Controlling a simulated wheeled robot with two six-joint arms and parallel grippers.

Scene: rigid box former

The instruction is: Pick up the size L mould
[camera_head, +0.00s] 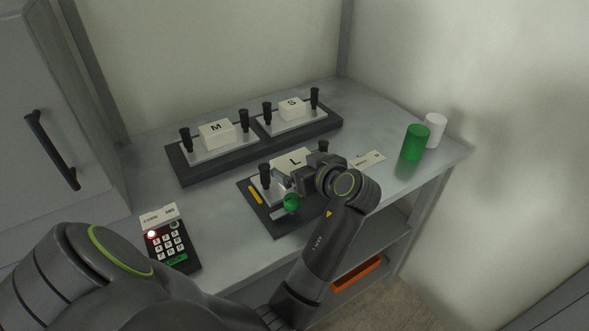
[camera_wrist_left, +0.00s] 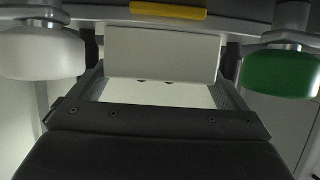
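The size L mould (camera_head: 292,160), a pale block marked L on a metal plate with black upright handles, sits on a dark base (camera_head: 278,227) at the front of the bench. My left gripper (camera_head: 284,190) is low over its front right part and hides some of it. In the left wrist view, my gripper's white and green finger pads (camera_wrist_left: 160,62) are wide apart. A pale block (camera_wrist_left: 163,55) shows between them, with clear gaps on both sides. I cannot tell whether anything touches. My right gripper is not in view.
Moulds M (camera_head: 216,133) and S (camera_head: 292,108) stand on a dark rack behind. A keypad (camera_head: 170,245) with a red light is at the front left. Green (camera_head: 415,143) and white (camera_head: 435,129) cylinders stand at the right. A grey cabinet (camera_head: 50,120) borders the left. An orange bin (camera_head: 357,273) is below.

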